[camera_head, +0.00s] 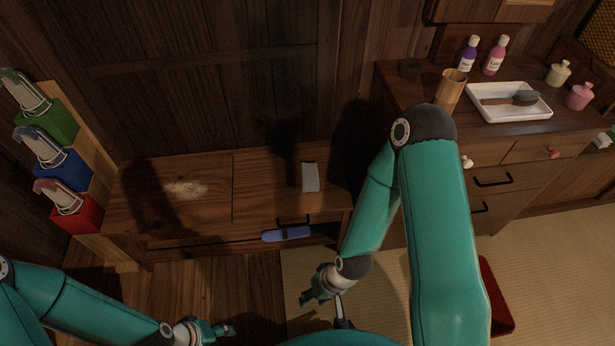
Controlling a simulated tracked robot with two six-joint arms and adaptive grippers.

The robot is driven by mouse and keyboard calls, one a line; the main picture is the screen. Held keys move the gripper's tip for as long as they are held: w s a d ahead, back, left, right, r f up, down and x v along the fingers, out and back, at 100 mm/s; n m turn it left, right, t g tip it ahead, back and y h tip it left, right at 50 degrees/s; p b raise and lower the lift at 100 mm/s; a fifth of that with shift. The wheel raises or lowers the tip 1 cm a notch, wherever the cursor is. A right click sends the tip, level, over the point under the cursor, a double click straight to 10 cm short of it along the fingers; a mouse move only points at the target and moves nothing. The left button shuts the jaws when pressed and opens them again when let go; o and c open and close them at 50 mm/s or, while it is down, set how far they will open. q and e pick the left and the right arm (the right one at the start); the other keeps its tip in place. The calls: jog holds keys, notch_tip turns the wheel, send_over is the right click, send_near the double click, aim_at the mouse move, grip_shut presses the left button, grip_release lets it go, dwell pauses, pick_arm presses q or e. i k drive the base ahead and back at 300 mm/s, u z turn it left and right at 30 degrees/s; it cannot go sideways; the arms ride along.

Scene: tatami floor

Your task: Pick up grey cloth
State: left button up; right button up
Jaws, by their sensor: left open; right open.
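A small grey cloth (310,177) lies flat on the right part of the low wooden bench (215,215). My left gripper (228,330) is open and empty at the bottom of the view, over the floor in front of the bench, well apart from the cloth. My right gripper (322,305) is open and empty above the tatami edge, nearer to the cloth but also apart from it. Part of the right gripper is hidden by my own arm and body.
A pale crumbly patch (186,188) lies on the bench's left part. A blue object (286,234) is at the bench's front by a drawer handle. Green (52,124), blue (64,170) and red (78,213) bins with spray bottles stand left. A cabinet with a white tray (508,114) stands right.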

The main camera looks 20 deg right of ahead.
aim_at(310, 176)
jog(key=u, duration=0.05)
jog(key=i, duration=0.9)
jog(key=z, duration=0.1)
